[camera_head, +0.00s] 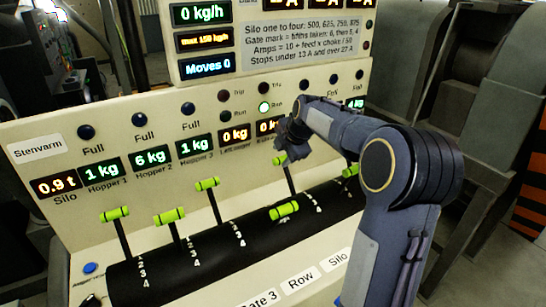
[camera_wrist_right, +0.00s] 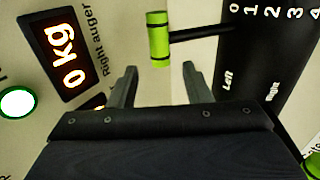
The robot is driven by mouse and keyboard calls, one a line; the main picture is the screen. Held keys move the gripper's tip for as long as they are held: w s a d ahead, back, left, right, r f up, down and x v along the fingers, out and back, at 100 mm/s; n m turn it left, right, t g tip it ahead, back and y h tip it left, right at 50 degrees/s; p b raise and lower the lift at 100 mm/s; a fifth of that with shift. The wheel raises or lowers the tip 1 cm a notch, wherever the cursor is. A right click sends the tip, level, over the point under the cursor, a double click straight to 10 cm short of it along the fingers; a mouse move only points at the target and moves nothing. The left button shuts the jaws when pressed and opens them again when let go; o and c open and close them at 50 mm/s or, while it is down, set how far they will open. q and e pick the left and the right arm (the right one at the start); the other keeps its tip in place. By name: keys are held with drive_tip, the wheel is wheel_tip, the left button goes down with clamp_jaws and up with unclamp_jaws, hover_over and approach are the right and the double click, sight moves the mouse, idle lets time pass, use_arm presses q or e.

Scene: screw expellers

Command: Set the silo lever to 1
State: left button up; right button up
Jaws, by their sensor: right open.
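A row of levers with green handles stands on a black curved housing (camera_head: 150,270). One upright lever (camera_head: 280,160) is by my right gripper (camera_head: 290,143). Its green handle (camera_wrist_right: 158,38) shows ahead of the open fingers (camera_wrist_right: 160,85) in the wrist view, roughly between them and not gripped. The scale beside it (camera_wrist_right: 275,12) reads 0 to 4, with "Left" and "Right" marks nearby. The sign "Silo" (camera_head: 338,258) is on the front strip; I cannot tell surely which lever it names. Another lever (camera_head: 284,210) leans low toward the front. My left gripper is not in view.
The panel behind carries displays, including the silo display (camera_head: 55,185) at 0.9 t and the right auger display (camera_wrist_right: 70,50) at 0 kg. More levers stand to the left (camera_head: 207,184) and one to the right (camera_head: 350,170), partly behind my arm.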

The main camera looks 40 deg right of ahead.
sight(278, 160)
drive_tip(key=shift+x, duration=1.95)
drive_tip(key=shift+s, duration=0.1)
clamp_jaws()
